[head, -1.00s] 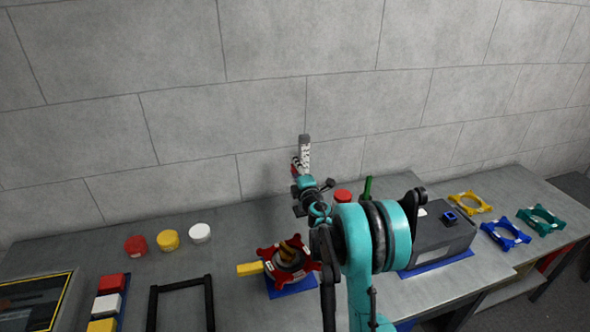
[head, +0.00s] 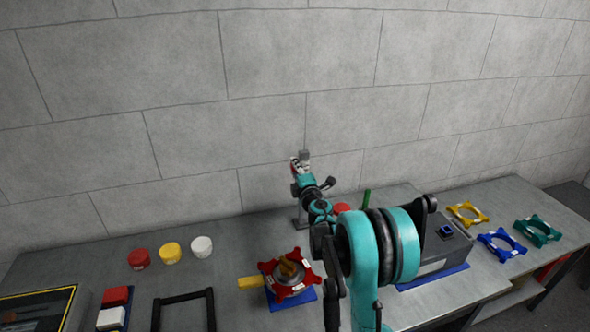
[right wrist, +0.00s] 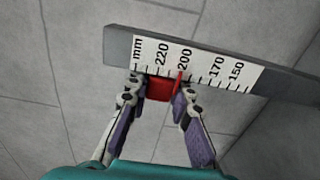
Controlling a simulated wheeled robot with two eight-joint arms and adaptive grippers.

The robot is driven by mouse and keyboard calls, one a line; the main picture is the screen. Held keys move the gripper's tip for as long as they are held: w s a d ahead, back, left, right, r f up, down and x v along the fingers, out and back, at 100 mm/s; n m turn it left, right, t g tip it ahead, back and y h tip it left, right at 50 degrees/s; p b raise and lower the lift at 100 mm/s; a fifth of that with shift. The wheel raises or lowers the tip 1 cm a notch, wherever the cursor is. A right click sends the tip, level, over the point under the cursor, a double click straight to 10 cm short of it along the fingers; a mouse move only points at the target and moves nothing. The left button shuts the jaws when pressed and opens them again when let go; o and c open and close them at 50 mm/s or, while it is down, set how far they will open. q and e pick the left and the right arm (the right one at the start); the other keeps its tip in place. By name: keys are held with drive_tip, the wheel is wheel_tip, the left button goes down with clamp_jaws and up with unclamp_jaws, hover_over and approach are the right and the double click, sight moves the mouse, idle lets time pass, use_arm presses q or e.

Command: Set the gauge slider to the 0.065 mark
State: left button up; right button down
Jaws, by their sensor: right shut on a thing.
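The gauge is an upright grey bar (head: 304,155) with a white scale, standing at the back of the bench against the wall. My right gripper (right wrist: 160,98) is shut on the slider, one finger on each side. In the head view my right gripper (head: 299,165) is near the top of the bar and hides much of it. My left gripper is out of view.
A red hub fixture (head: 290,275) with a yellow handle stands on a blue pad. Red (head: 139,258), yellow (head: 170,253) and white (head: 202,247) caps lie left. A grey box (head: 440,250) and coloured rings (head: 501,245) are right. A green post (head: 366,198) rises near my arm.

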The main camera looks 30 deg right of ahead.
drive_tip(key=c, duration=1.3)
unclamp_jaws()
drive_tip(key=shift+f, duration=0.1)
drive_tip(key=v, duration=1.2)
drive_tip(key=shift+a, duration=0.1)
